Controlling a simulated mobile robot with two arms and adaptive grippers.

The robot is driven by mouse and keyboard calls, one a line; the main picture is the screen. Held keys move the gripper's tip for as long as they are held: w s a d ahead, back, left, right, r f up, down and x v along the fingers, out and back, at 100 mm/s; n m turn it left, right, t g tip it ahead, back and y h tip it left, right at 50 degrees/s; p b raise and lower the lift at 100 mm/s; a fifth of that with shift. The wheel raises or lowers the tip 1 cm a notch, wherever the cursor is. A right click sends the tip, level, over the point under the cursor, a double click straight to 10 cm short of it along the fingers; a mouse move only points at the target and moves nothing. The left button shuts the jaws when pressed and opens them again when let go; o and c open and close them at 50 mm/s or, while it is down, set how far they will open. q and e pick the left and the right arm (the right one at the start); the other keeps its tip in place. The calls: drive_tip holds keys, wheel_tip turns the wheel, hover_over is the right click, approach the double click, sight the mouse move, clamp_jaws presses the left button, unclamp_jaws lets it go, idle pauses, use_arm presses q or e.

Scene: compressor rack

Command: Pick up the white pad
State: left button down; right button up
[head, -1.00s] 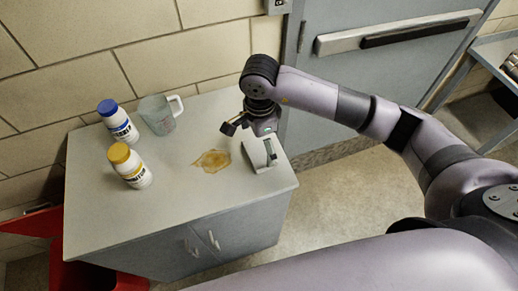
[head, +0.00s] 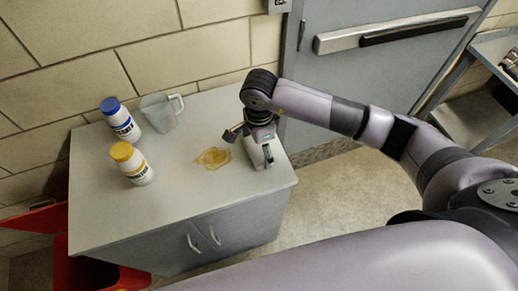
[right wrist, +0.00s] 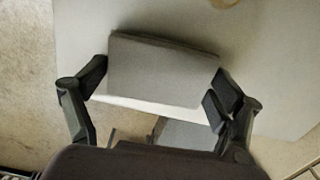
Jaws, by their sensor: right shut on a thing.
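The white pad (head: 257,156) is a pale block at the right end of the grey cabinet top. In the right wrist view the pad (right wrist: 162,70) shows a greyish broad face and a brighter white edge. My right gripper (head: 251,144) comes down over it, with one dark finger on each side. In the right wrist view both fingers of this gripper (right wrist: 160,88) are against the pad's two ends, shut on it. The pad appears at or very near the cabinet top; I cannot tell if there is a gap. My left gripper is not in view.
A brown-yellow spill (head: 212,157) lies on the cabinet top (head: 190,215) left of the pad. A clear measuring jug (head: 160,113), a blue-capped bottle (head: 122,122) and a yellow-capped bottle (head: 134,166) stand farther left. A block wall is behind, a grey door to the right.

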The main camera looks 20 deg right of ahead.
drive_tip(key=shift+r, duration=0.1)
drive_tip(key=shift+w+r, duration=0.1)
drive_tip(key=shift+r, duration=0.35)
wheel_tip(320, 180, up, 10)
drive_tip(key=b, duration=0.3)
wheel_tip(320, 180, up, 9)
hover_over(259, 148)
drive_tip(key=shift+b, duration=0.4)
drive_tip(key=o, duration=0.4)
drive_tip(key=c, duration=0.5)
drive_tip(key=shift+f, duration=0.1)
